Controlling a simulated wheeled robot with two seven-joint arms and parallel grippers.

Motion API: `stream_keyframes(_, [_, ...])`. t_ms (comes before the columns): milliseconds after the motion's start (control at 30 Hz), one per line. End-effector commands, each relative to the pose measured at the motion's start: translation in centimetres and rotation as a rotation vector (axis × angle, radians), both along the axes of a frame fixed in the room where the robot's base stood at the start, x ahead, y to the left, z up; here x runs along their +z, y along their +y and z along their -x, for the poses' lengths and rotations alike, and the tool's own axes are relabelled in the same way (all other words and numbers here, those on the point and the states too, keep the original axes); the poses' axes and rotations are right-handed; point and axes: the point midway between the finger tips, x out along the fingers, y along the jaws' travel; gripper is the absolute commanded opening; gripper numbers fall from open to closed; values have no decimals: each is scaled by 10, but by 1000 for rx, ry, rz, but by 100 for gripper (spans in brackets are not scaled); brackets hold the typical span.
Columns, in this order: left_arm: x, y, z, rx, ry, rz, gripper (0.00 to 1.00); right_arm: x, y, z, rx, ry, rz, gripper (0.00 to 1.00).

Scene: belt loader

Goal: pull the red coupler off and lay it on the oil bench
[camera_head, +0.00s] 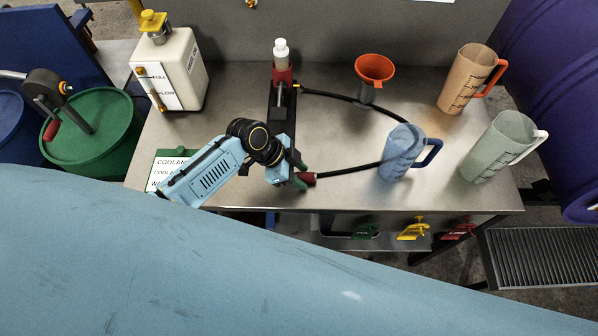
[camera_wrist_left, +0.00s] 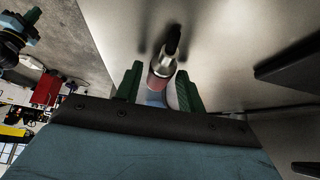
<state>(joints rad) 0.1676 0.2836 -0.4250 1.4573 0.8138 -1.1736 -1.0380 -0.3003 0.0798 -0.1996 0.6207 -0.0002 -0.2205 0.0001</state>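The red coupler (camera_head: 308,177) sits on the end of a black hose, at the near end of a dark stand (camera_head: 282,100) on the steel bench. My left gripper (camera_head: 300,170) reaches it from the left. In the left wrist view, the red coupler (camera_wrist_left: 158,79) with its metal collar lies between the two green fingers (camera_wrist_left: 159,88). The fingers are apart, with a narrow gap beside the coupler on the left; contact on the right is unclear. The metal bench top (camera_head: 235,120) carries the stand; I cannot tell whether this is the oil bench.
A blue jug (camera_head: 403,152) stands close by the hose (camera_head: 345,170). An orange funnel (camera_head: 374,68), an orange jug (camera_head: 466,78) and a green jug (camera_head: 497,147) stand farther right. A white tank (camera_head: 180,70) is at back left.

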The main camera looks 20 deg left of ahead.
Motion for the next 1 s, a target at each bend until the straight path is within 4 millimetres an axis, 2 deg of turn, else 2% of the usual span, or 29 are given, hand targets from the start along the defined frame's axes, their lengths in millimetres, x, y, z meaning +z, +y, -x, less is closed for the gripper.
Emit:
stream_keyframes(100, [0,0,0,0,0,0,50,0,0,0,0,0,0,0])
stream_keyframes(333, [0,0,0,0,0,0,50,0,0,0,0,0,0,0])
stream_keyframes(467, [7,5,1,1,-2,0,50,1,0,0,0,0,0,0])
stream_keyframes(567, [19,13,3,-1,-2,-2,50,3,0,0,0,0,0,0])
stream_keyframes(800, [66,41,11,-1,-3,-3,50,7,0,0,0,0,-1,0])
stream_keyframes(1000, [96,61,17,-1,-1,-2,50,8,0,0,0,0,-1,0])
